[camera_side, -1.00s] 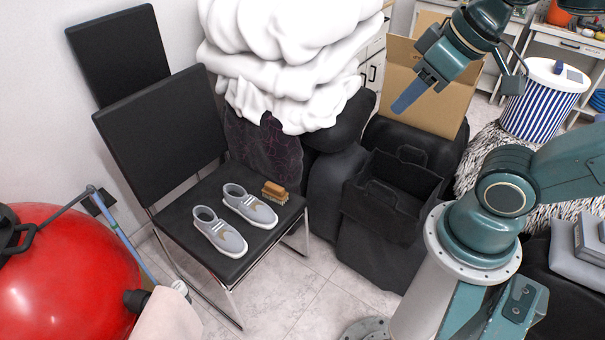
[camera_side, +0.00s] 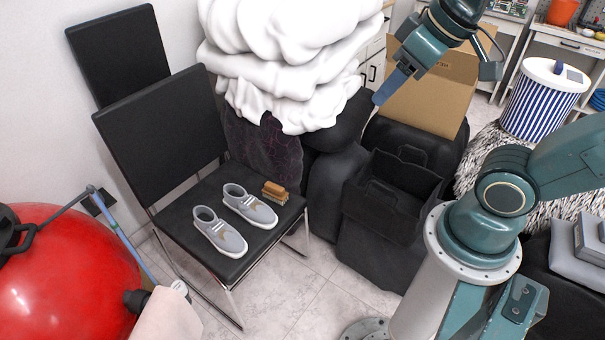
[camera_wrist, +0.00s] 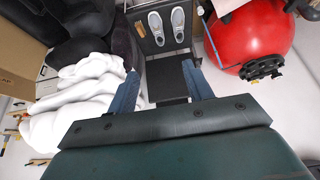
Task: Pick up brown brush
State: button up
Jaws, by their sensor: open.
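The brown brush (camera_side: 275,190) lies on the black chair seat (camera_side: 205,268), to the right of the grey shoes, its pale bristles facing the front. In the wrist view the brush (camera_wrist: 140,29) is small, at the top, left of the shoes. My gripper (camera_side: 379,99) is high up beside the white heap, well away from the brush, with nothing held. In the wrist view my gripper (camera_wrist: 160,82) shows two blue fingers spread wide apart, open and empty.
Two grey shoes (camera_side: 234,229) stand on the seat beside the brush. A white heap (camera_side: 285,60) rises behind the chair. A black open bin (camera_side: 385,235) stands right of the chair, with a cardboard box (camera_side: 430,100) behind. A red ball (camera_side: 70,280) is at left.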

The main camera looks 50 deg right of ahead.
jog(key=w+d+f, duration=0.2)
jog(key=w+f, duration=0.2)
jog(key=w, duration=0.6)
jog(key=w+d+f, duration=0.3)
jog(key=w+f, duration=0.2)
jog(key=w, duration=0.4)
jog(key=w+d+f, duration=0.2)
jog(key=w+f, duration=0.2)
jog(key=w, duration=0.6)
jog(key=w+d+f, duration=0.2)
jog(key=d+f, duration=0.1)
jog(key=f, duration=0.8)
jog(key=w+d+f, duration=0.2)
jog(key=d+f, duration=0.1)
jog(key=f, duration=0.9)
jog(key=w+d+f+g, duration=0.1)
jog(key=w+d+f, duration=0.1)
jog(key=f, duration=1)
jog(key=shift+w+d+n, duration=0.4)
jog(key=shift+w, duration=0.05)
jog(key=shift+f, duration=0.2)
send_over(275, 187)
jog(key=s, duration=0.2)
jog(key=shift+s+d+f, duration=0.1)
jog(key=shift+d+f, duration=0.05)
jog(key=shift+f, duration=1.8)
jog(key=shift+d+f, duration=0.1)
jog(key=shift+f, duration=1.8)
jog(key=shift+f, duration=0.15)
